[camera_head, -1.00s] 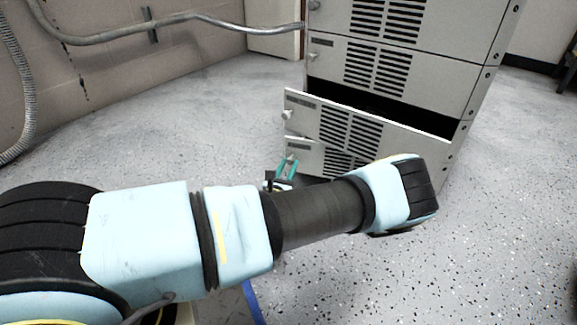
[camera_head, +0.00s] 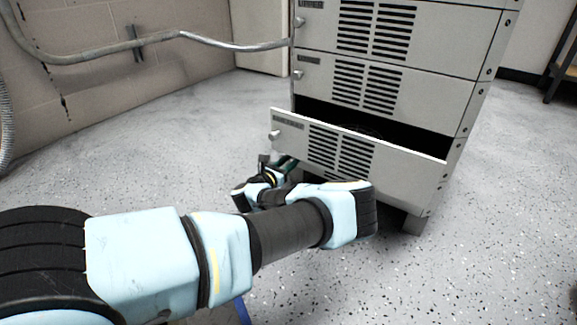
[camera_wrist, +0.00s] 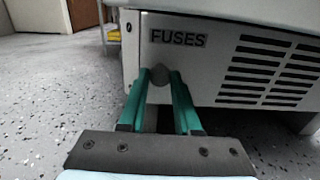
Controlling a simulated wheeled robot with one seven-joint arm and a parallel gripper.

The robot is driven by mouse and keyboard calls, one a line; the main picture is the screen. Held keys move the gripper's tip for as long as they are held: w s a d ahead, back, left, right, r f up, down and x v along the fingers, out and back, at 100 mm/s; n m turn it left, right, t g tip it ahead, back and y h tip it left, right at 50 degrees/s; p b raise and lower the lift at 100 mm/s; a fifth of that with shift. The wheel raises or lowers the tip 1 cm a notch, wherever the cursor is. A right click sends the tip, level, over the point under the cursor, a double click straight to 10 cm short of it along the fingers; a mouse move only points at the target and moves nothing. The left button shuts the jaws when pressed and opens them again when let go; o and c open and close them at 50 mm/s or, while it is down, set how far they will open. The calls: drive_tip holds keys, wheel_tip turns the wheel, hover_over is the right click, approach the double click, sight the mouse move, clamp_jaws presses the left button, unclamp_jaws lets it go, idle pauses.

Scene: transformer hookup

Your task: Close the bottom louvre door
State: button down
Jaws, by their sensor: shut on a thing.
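The grey cabinet (camera_head: 385,90) has stacked louvre doors with small round knobs. A louvre door (camera_head: 340,150) low in the stack stands swung open, its left end out from the cabinet, with a dark gap above its top edge. In the wrist view, a louvre door labelled FUSES (camera_wrist: 215,65), which looks like the bottom one, fills the upper right. My gripper (camera_wrist: 161,78) is shut on its round knob (camera_wrist: 174,76), green fingers on either side. In the head view, my gripper (camera_head: 288,164) is partly hidden.
Two closed louvre doors (camera_head: 380,88) are above the open one. A brick wall with a metal conduit (camera_head: 150,43) is at the left. The speckled floor (camera_head: 500,190) is clear right of the cabinet. A dark stand (camera_head: 560,75) is at the far right edge.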

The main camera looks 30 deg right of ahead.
drive_tip(key=shift+w+d+r, duration=0.1)
drive_tip(key=shift+d+r, duration=0.05)
drive_tip(key=c, duration=0.6)
unclamp_jaws()
drive_tip(key=p+v, duration=0.4)
drive_tip(key=v, duration=0.7)
drive_tip(key=shift+p, duration=0.35)
drive_tip(key=shift+w, duration=0.1)
